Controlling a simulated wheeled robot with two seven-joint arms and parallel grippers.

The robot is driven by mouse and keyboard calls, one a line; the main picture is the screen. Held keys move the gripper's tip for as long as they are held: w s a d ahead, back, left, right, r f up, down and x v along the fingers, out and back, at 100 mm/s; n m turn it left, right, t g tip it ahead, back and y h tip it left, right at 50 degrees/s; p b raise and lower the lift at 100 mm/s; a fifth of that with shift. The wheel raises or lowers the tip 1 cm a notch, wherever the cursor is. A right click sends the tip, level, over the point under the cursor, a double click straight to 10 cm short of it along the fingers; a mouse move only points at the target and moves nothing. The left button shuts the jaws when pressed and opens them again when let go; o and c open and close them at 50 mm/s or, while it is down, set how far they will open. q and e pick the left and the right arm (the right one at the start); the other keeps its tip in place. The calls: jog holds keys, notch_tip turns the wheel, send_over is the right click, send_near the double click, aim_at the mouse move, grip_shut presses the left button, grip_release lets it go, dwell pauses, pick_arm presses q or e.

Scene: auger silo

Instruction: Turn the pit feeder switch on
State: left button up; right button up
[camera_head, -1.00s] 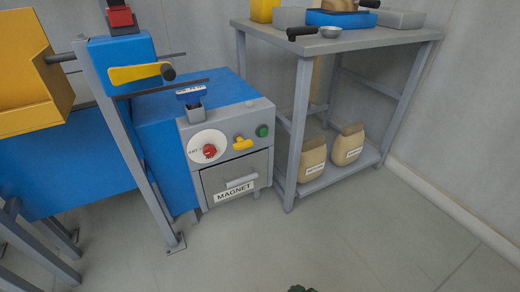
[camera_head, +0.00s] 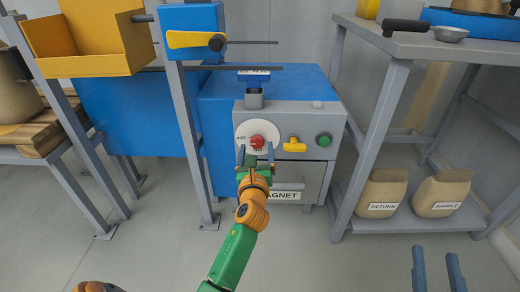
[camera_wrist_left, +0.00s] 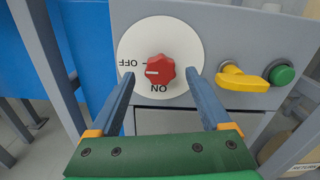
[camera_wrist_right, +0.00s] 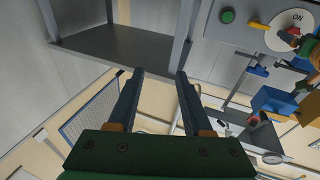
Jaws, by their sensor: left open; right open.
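The pit feeder switch looks to be the red knob (camera_head: 257,142) on a white round dial (camera_head: 243,131) on the grey panel of the blue machine. In the left wrist view the knob (camera_wrist_left: 159,70) has a white mark pointing left to OFF; ON is below it. My left gripper (camera_head: 255,156) is open in front of the dial. Its fingertips (camera_wrist_left: 162,76) appear on either side of the knob; I cannot tell whether they touch it. My right gripper (camera_head: 436,252) is open and empty at lower right, away from the panel; it shows in the right wrist view (camera_wrist_right: 159,74).
A yellow handle (camera_head: 294,146) and a green button (camera_head: 324,140) sit right of the dial. The MAGNET drawer is below, partly hidden by my left arm. A grey table (camera_head: 398,45) with two sacks on its shelf stands at right. A grey post stands left of the panel.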

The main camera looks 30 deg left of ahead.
pick_arm(q)
jog(key=shift+b+x, duration=0.3)
jog(key=shift+x, duration=0.75)
pick_arm(e)
notch_tip(320, 180, up, 6)
jog(key=s+t+y, duration=0.1)
jog(key=s+t, duration=0.1)
jog(key=t, duration=0.1)
pick_arm(q)
grip_shut()
jog(key=n+p, duration=0.1)
jog(key=n, duration=0.6)
jog(key=shift+n, duration=0.4)
jog(key=n, duration=0.2)
jog(key=shift+n, duration=0.4)
jog(key=n, duration=0.3)
jog(key=shift+n, duration=2.2)
pick_arm(e)
notch_tip(320, 180, down, 7)
jog(key=w+g+h, duration=0.1)
jog(key=w+g, duration=0.1)
jog(key=g, duration=0.1)
jog(key=shift+h, duration=0.3)
jog(key=shift+w+d, duration=0.1)
jog(key=shift+g, duration=0.3)
